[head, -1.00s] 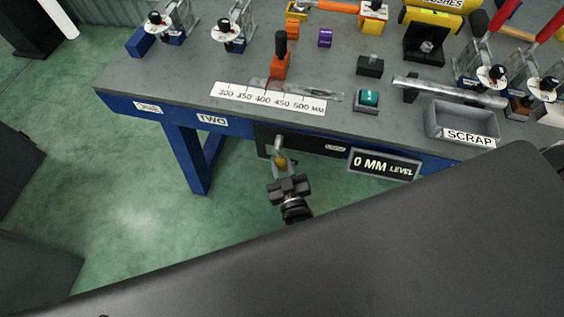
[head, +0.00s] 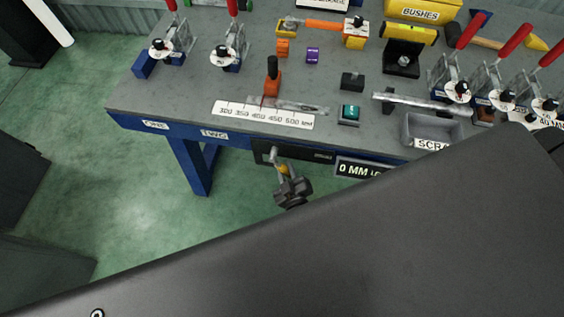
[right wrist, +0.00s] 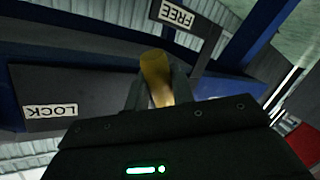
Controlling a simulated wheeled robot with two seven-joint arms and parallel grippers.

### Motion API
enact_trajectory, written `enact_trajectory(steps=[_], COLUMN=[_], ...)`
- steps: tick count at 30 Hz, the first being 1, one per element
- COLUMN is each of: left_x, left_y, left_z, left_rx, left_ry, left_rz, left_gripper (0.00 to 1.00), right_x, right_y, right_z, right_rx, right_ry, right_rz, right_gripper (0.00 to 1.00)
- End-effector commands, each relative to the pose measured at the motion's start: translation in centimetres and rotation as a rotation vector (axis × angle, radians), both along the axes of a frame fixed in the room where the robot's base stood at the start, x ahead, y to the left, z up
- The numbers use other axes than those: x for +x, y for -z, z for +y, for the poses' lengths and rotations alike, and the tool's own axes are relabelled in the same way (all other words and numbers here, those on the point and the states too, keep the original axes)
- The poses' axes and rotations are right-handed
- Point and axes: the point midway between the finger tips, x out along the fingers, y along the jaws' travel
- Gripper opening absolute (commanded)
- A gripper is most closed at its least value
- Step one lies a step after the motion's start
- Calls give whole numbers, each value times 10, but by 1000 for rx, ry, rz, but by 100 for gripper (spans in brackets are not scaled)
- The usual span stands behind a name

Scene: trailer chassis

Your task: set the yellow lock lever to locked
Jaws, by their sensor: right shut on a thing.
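The yellow lock lever (head: 283,168) hangs from a grey pivot on a dark plate (head: 262,150) on the bench's front face. It slants down and slightly right in the head view. My right gripper (head: 288,182) is below the bench edge, shut on the lever's lower end. In the right wrist view the yellow lever (right wrist: 155,68) sits between the fingers (right wrist: 152,92). A FREE label (right wrist: 177,15) is close to the lever, and a LOCK label (right wrist: 50,111) is farther off to the left. My left gripper is not in view.
The blue-framed bench (head: 150,95) carries a ruler strip (head: 262,114), clamps, a green button (head: 349,113) and a scrap tray (head: 431,128). A level display (head: 357,168) is right of the lever. Green floor (head: 140,205) is open at left. A large dark surface covers the lower right.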

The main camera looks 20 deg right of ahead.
Motion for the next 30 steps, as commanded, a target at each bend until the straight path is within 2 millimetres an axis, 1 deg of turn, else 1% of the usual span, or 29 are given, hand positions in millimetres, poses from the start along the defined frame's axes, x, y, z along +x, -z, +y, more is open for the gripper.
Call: enact_trajectory(steps=[1, 3, 15, 16, 20, 21, 30], left_x=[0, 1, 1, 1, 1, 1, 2], left_y=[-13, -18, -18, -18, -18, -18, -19], left_z=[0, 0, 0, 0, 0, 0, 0], left_rx=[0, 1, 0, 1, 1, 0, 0], left_ry=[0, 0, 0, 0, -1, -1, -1], left_rz=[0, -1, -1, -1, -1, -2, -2], left_gripper=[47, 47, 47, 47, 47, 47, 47], right_x=[0, -1, -1, -1, -2, -2, -2], right_y=[-9, -8, -4, -4, -4, -4, -5], right_z=[-1, -3, -4, -4, -4, -4, -5], right_rx=[-20, -46, -67, -67, -66, -66, -66], right_ry=[1, 1, 0, 0, 0, 0, 2], right_rz=[11, 27, 38, 38, 38, 38, 38], right_gripper=[0, 0, 0, 27, 44, 45, 45])
